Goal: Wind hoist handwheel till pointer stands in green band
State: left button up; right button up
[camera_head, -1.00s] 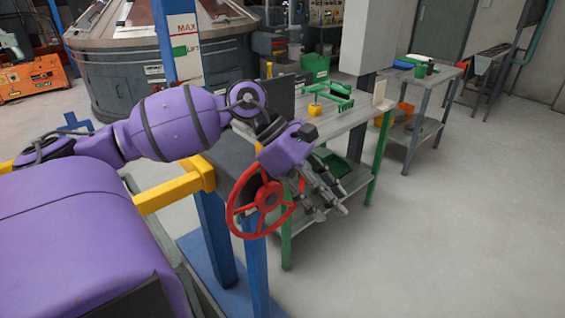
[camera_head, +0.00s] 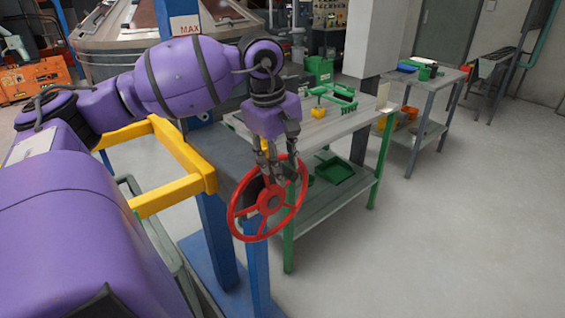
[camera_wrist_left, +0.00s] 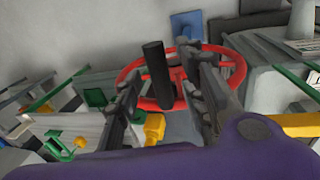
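The red handwheel (camera_head: 269,203) is mounted at the blue stand, with its rim and spokes in view. It also shows in the left wrist view (camera_wrist_left: 182,84). A dark upright handle (camera_wrist_left: 157,76) stands out from it there. My left gripper (camera_head: 278,172) is at the wheel's upper rim. In the left wrist view its two fingers (camera_wrist_left: 163,66) are apart, with the handle seen between them; I cannot tell whether they touch it. The scale plate marked MAX (camera_head: 186,27) shows only its top; my arm hides the part below. I cannot see the pointer. My right gripper is out of view.
A yellow rail (camera_head: 180,150) is just left of the wheel. A green-legged bench (camera_head: 340,126) with green tools and a yellow item stands behind it. A second table (camera_head: 436,84) is farther back. The floor to the right is clear.

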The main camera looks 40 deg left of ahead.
pick_arm(q)
jog(key=shift+f, duration=0.15)
grip_shut()
jog(key=shift+w, duration=0.1)
dwell(0.3)
